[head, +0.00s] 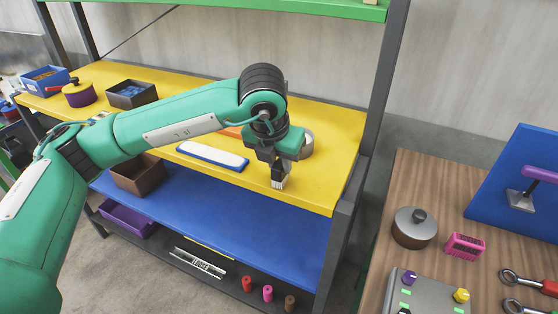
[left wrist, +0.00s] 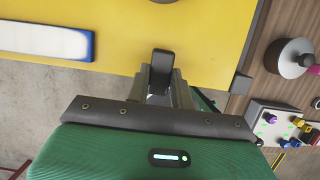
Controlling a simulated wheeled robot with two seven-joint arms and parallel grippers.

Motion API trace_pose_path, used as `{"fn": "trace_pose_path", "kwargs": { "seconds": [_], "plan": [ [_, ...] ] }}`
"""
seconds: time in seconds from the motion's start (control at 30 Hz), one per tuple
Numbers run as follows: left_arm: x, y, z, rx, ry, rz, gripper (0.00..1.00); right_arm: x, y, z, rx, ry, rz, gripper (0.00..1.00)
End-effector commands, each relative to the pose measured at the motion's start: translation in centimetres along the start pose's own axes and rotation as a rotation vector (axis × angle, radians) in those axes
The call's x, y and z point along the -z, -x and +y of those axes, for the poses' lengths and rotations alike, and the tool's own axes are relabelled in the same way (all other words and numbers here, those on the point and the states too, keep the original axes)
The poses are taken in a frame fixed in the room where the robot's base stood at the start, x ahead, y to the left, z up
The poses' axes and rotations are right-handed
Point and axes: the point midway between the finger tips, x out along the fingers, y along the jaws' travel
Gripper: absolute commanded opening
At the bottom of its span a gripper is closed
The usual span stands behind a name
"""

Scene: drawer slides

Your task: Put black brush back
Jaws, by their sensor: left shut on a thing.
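My left gripper (head: 277,172) is over the front right part of the yellow shelf (head: 318,190), pointing down. It is shut on the black brush, whose dark body (left wrist: 162,70) shows between the fingers in the left wrist view. In the head view the lower end of the brush (head: 280,183) shows pale below the fingers, close to the shelf surface. I cannot tell whether it touches the shelf. My right gripper is in neither view.
A white and blue block (head: 212,156) lies left of the gripper on the yellow shelf. A grey ring (head: 307,145) sits just behind the gripper. A dark shelf post (head: 385,75) rises at the right. A wooden table (head: 380,262) with a lidded pot (head: 415,229) stands beyond it.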

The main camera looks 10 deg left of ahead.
Motion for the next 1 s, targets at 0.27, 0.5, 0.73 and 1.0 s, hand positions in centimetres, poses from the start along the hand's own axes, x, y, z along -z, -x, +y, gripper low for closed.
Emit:
{"fn": "trace_pose_path", "kwargs": {
  "seconds": [0.27,0.5,0.73,1.0],
  "plan": [
    [0.2,-0.6,0.0,0.000,0.000,0.000,0.00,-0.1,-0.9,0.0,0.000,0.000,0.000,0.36],
    [0.3,-1.1,0.0,0.000,0.000,0.000,0.00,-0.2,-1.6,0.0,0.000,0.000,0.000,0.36],
    [0.4,-1.3,0.0,0.000,0.000,0.000,0.00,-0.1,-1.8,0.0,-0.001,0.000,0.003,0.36],
    [0.5,-1.4,0.0,0.000,0.000,0.000,0.20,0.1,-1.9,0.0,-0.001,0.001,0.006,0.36]
  ]
}}
